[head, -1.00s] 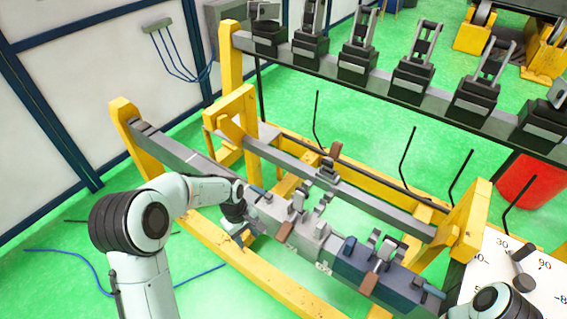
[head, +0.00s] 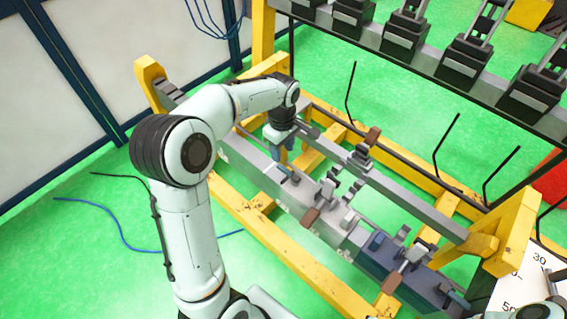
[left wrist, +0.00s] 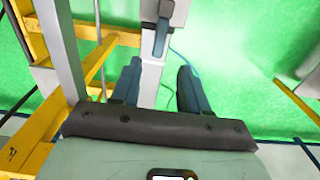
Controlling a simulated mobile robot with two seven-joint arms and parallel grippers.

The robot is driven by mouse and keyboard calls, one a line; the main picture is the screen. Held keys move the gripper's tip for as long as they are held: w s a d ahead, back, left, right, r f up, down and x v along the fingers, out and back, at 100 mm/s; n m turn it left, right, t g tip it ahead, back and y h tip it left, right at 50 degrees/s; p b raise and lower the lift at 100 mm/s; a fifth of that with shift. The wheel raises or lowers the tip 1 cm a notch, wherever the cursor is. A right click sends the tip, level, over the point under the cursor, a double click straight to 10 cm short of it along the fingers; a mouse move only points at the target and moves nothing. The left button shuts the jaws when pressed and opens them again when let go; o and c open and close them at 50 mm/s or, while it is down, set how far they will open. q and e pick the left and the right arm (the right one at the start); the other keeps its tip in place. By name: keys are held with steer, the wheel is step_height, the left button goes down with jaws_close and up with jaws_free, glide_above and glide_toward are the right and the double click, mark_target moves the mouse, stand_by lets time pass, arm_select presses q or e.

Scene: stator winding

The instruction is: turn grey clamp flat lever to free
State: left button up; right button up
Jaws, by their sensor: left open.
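The grey clamp (head: 308,193) sits on the front rail of the yellow frame, with upright jaws and a brown-ended handle. Its flat lever (head: 288,174), blue-grey, is at the clamp's left end in the head view. My left gripper (head: 283,154) points down just behind and above this lever, partly hidden by its own wrist. In the left wrist view the left gripper (left wrist: 159,88) is open, with a finger on either side of the pale rail. The lever (left wrist: 160,38) lies ahead of the fingertips, apart from them. My right gripper is out of view.
The dark blue clamp (head: 408,270) sits farther right on the same rail. A grey rear bar (head: 410,202) runs behind, with a brown-tipped piece on it. Yellow beams (head: 285,255) surround the rails. Several black fixtures stand on a high shelf behind.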

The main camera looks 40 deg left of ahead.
mark_target(283, 167)
arm_select(q)
step_height(283, 167, down, 8)
steer(key=shift+w+r, duration=0.1)
jaws_close()
